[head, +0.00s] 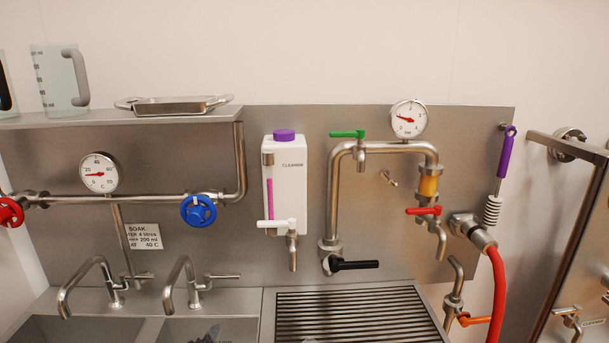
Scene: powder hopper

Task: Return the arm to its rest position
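Neither of my grippers shows in the head view, and no arm of mine can be made out. What they hold, if anything, is hidden from me. The view shows a steel wash station with a back panel (385,240), two sinks (85,328) and a slatted drain grid (350,310). A small dark, greyish-purple shape (207,336) shows at the bottom edge in the right sink; it is cut off and I cannot tell what it is.
Taps (180,285) rise behind the sinks. A white cleaner dispenser (290,185), a pipe with a black lever (355,265), a red hose (497,295) and a purple-handled brush (507,152) are on the panel. A shelf (180,114) holds a jug (58,85) and tray (175,106). The grid is clear.

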